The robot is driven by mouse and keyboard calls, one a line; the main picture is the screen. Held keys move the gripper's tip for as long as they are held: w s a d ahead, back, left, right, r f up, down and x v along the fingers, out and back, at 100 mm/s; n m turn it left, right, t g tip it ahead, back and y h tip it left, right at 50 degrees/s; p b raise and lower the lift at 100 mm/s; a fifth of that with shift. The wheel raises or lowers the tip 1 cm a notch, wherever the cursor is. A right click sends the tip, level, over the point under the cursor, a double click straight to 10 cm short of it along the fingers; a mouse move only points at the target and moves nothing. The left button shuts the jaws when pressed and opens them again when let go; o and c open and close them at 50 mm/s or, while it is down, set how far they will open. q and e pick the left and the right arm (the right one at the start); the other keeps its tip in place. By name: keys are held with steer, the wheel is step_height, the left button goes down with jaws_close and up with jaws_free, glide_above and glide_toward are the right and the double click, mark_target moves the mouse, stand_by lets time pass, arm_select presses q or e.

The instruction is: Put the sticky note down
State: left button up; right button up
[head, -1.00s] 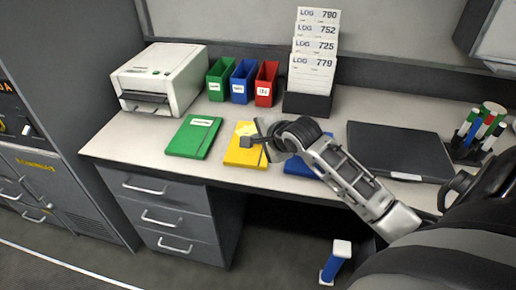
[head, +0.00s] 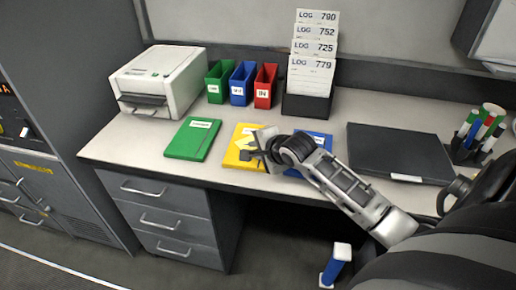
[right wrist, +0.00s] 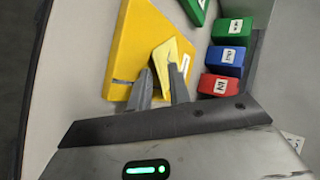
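A pale yellow sticky note (right wrist: 170,56) shows at the fingertips of my right gripper (right wrist: 161,74) in the right wrist view. It is tilted over a yellow notebook (right wrist: 124,52) and casts a shadow on it; I cannot tell whether it touches the cover. The gripper's two fingers are apart, with a yellow gap between them. In the head view my right gripper (head: 258,148) is low over the right part of the yellow notebook (head: 238,156) and hides part of it. My left gripper is not in view.
A green notebook (head: 193,141) lies to the left and a blue one (head: 318,140) to the right, partly behind my arm. Green, blue and red bins (head: 265,88), a log-card holder (head: 307,106) and a printer (head: 160,75) stand behind. A laptop (head: 395,150) lies to the right.

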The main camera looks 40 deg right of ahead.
steer(key=d+p+v, duration=0.1)
steer(key=p+v, duration=0.1)
steer(key=v, duration=1)
steer(key=s+a+f+n+y, duration=0.2)
steer(key=s+a+f+n, duration=0.3)
steer(key=a+n, duration=0.5)
steer(key=s+a+f+n+y, duration=0.2)
steer(key=s+a+f+n, duration=0.4)
steer(key=a+f+n, duration=0.3)
steer(key=shift+a+f+n, duration=0.2)
steer(key=shift+a+n, duration=1)
steer(key=shift+a, duration=0.05)
steer(key=shift+c, duration=0.3)
jaws_close()
steer(key=shift+s, duration=0.1)
